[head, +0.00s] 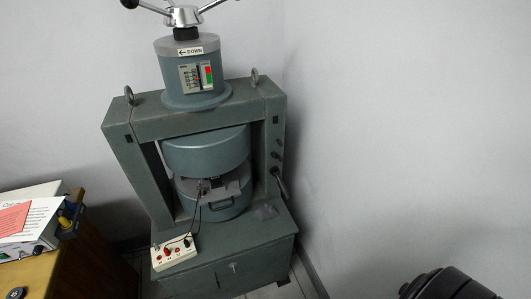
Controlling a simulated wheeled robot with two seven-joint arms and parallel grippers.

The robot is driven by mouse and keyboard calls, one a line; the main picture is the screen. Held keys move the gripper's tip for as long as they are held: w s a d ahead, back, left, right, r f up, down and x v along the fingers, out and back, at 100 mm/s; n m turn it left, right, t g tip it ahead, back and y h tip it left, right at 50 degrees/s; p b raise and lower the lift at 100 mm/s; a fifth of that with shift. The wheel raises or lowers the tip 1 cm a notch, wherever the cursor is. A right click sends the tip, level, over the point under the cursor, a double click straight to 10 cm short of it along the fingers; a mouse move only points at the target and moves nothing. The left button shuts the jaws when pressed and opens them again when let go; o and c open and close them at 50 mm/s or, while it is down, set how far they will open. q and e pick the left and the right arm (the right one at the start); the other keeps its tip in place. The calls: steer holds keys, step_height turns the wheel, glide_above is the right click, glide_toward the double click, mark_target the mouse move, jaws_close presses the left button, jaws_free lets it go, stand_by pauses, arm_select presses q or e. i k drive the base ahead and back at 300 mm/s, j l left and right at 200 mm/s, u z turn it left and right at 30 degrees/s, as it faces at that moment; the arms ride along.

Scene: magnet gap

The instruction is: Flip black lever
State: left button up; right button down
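A grey-green magnet machine (195,130) stands against the wall in the head view. A black lever (279,182) sticks out low on its right pillar and slants down to the right. I cannot tell for certain that it is the task's lever, since small black switches (277,155) sit above it on the same pillar. A dark rounded part of what looks like my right arm shows at the bottom right, well apart from the machine. Neither gripper is in view.
A pale control box (174,253) with cables rests on the machine's base. A wooden desk (90,262) with papers (28,222) stands at the left. A spoked handle (184,15) tops the machine. The wall (420,120) is close on the right.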

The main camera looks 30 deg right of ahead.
mark_target(287, 194)
steer(key=z, duration=1.05)
